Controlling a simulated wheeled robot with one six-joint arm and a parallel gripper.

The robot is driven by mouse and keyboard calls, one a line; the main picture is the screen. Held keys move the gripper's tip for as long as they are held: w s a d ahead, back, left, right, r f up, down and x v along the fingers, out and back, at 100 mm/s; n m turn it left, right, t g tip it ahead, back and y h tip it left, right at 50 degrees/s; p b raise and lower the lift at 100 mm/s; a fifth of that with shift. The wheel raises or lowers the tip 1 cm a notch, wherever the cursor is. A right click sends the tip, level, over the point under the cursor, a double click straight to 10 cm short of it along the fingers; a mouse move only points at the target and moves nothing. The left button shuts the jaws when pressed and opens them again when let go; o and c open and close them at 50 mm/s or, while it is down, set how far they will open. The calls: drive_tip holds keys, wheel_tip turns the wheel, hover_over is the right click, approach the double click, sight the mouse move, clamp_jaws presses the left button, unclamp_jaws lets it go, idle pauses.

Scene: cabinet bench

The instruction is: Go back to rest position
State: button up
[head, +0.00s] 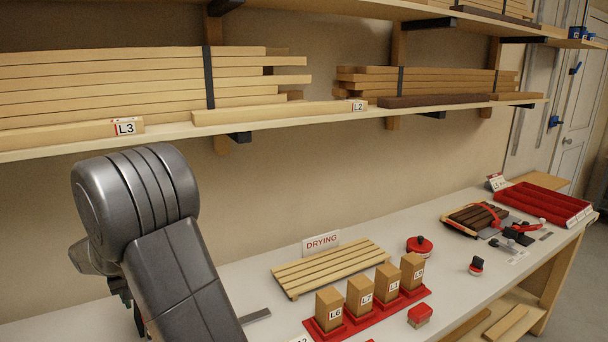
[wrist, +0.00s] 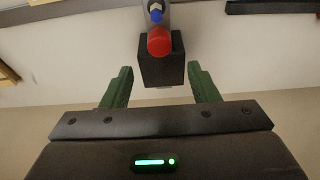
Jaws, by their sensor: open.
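My gripper (wrist: 160,77) shows in the wrist view with its two green fingers spread apart. A black block-shaped holder (wrist: 162,70) appears between and beyond the fingers, with a gap on each side. A red-tipped piece with a blue part (wrist: 159,41) shows at the holder's top. I cannot tell how far the holder is from the fingers. In the head view my grey arm is raised at the left, in front of the shelf and bench. My gripper there is mostly hidden behind the arm.
The white bench (head: 255,285) carries a slatted drying rack (head: 330,266), a red base (head: 350,325) with several labelled wooden blocks, a red round-topped item (head: 420,246) and a red tray (head: 543,203). A shelf (head: 270,128) with boards runs above.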

drive_tip(key=b+x, duration=0.1)
drive_tip(key=x, duration=0.1)
drive_tip(key=s+b+x, duration=0.1)
drive_tip(key=x, duration=0.1)
drive_tip(key=b+x, duration=0.1)
drive_tip(key=x, duration=0.1)
drive_tip(key=shift+d+f, duration=0.3)
drive_tip(key=shift+f, duration=0.05)
drive_tip(key=shift+s+d+f+b, duration=0.1)
drive_tip(key=shift+s+f+b, duration=0.15)
drive_tip(key=shift+b, duration=0.2)
drive_tip(key=s+d, duration=0.1)
drive_tip(key=s, duration=0.1)
drive_tip(key=s+d+b, duration=0.1)
drive_tip(key=s, duration=0.2)
drive_tip(key=s+d+b, duration=0.1)
drive_tip(key=s+d, duration=0.1)
drive_tip(key=shift+s+r, duration=0.2)
drive_tip(key=shift+s, duration=0.05)
drive_tip(key=shift+w+a+r+p, duration=0.15)
drive_tip(key=shift+w+a+p, duration=0.25)
drive_tip(key=shift+w, duration=0.35)
drive_tip(key=shift+w+a, duration=0.1)
drive_tip(key=shift+w, duration=0.2)
